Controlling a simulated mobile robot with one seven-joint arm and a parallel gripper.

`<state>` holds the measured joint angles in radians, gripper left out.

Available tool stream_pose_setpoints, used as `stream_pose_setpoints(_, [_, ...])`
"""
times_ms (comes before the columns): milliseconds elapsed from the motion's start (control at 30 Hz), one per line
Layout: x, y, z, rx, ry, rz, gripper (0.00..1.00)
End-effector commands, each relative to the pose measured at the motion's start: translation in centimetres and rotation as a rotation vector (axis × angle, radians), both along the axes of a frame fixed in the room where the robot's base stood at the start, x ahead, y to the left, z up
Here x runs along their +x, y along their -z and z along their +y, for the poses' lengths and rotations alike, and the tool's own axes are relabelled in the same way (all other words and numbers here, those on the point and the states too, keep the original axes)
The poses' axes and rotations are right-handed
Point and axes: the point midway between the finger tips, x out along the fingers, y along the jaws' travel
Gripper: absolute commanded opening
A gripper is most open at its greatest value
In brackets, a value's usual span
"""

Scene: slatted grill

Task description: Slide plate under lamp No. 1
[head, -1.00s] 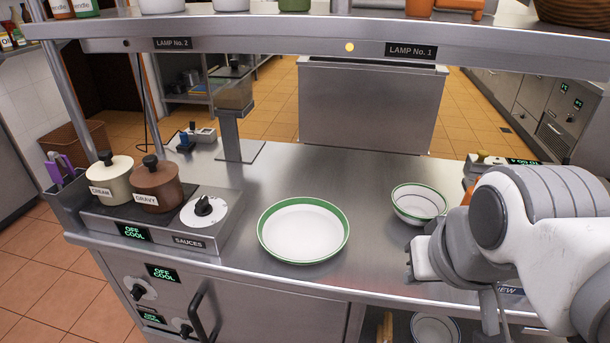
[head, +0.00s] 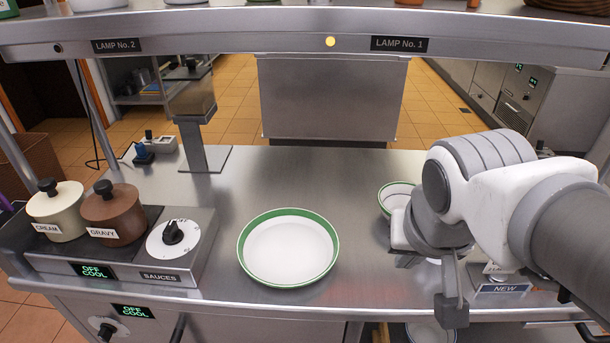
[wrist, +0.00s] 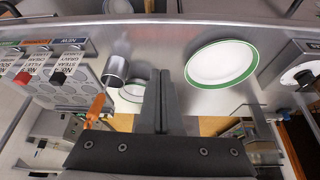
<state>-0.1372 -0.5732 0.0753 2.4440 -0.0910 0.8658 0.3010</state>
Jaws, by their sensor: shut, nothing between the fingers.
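The white plate with a green rim (head: 288,247) lies flat on the steel counter near its front edge, left of my gripper in the head view. It also shows in the wrist view (wrist: 222,63). The LAMP No. 1 label (head: 399,44) is on the overhead shelf edge, to the right of and above the plate. A small lit yellow light (head: 330,41) is left of that label. My gripper (head: 404,243) is right of the plate, apart from it, and partly hidden by my wrist. In the wrist view its dark fingers (wrist: 161,75) are together and empty.
A green-rimmed bowl (head: 392,199) stands right of the plate, partly behind my gripper. The sauce warmer (head: 192,268) with cream and gravy pots is at the left. A steel stand (head: 205,158) is behind the plate. The counter between stand and bowl is clear.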

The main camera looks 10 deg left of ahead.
Motion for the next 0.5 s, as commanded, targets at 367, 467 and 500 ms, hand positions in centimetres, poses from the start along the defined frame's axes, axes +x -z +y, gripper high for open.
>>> stream_pose_setpoints(367, [2.6,6.2,12.5,-0.015,0.035,0.088,0.0])
stream_pose_setpoints(467, [2.1,8.1,16.2,-0.009,0.041,0.1,0.0])
stream_pose_setpoints(500, [1.8,8.8,17.4,-0.005,0.044,0.105,0.0])
